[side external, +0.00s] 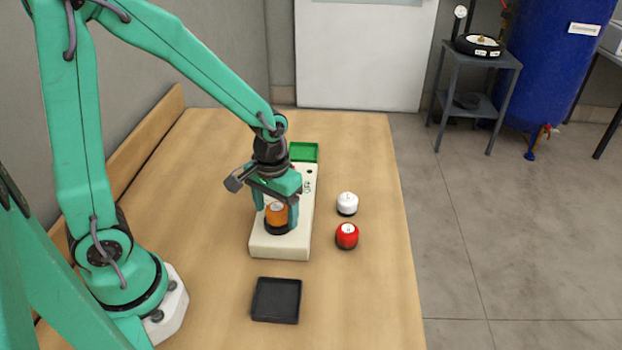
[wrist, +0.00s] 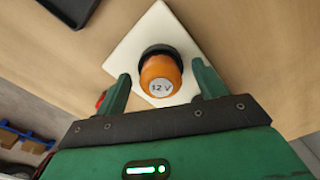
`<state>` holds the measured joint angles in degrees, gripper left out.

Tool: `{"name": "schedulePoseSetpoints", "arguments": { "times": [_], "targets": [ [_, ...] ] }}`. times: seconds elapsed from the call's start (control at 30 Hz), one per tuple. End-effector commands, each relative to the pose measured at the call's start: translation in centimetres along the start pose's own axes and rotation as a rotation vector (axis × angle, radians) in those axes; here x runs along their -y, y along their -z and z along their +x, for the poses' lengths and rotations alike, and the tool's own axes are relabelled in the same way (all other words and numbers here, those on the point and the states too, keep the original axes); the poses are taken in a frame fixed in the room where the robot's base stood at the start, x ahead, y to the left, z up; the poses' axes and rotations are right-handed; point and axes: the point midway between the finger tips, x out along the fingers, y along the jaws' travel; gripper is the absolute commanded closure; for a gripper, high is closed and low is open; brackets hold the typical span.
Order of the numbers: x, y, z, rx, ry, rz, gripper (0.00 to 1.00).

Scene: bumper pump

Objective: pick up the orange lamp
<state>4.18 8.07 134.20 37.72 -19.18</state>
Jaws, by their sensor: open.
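The orange lamp (side external: 277,213) stands upright in a black socket at the near end of the cream-coloured base (side external: 270,248). In the wrist view the lamp (wrist: 160,77) shows its top marked "12 V", with the cream base (wrist: 158,27) behind it. My gripper (side external: 278,216) is over the lamp, with its fingers on either side of it. In the wrist view my gripper (wrist: 161,80) is open, and gaps show between the lamp and both fingers. In the side view the fingers hide part of the lamp.
A white lamp (side external: 347,203) and a red lamp (side external: 347,235) stand on the table right of the base. A black tray (side external: 276,300) lies in front of it, and a green tray (side external: 304,152) sits behind. The table's right edge is beyond the lamps.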

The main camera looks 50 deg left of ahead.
Motion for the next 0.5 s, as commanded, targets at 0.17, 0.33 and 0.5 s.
{"name": "schedulePoseSetpoints", "arguments": {
  "times": [0.17,0.33,0.5],
  "targets": [
    [0.00,0.01,-0.02,0.000,0.000,0.000,0.55],
    [-0.01,0.02,-0.03,-0.001,0.000,0.000,0.79],
    [-0.01,0.02,-0.03,-0.001,0.000,0.000,0.83]
  ]
}}
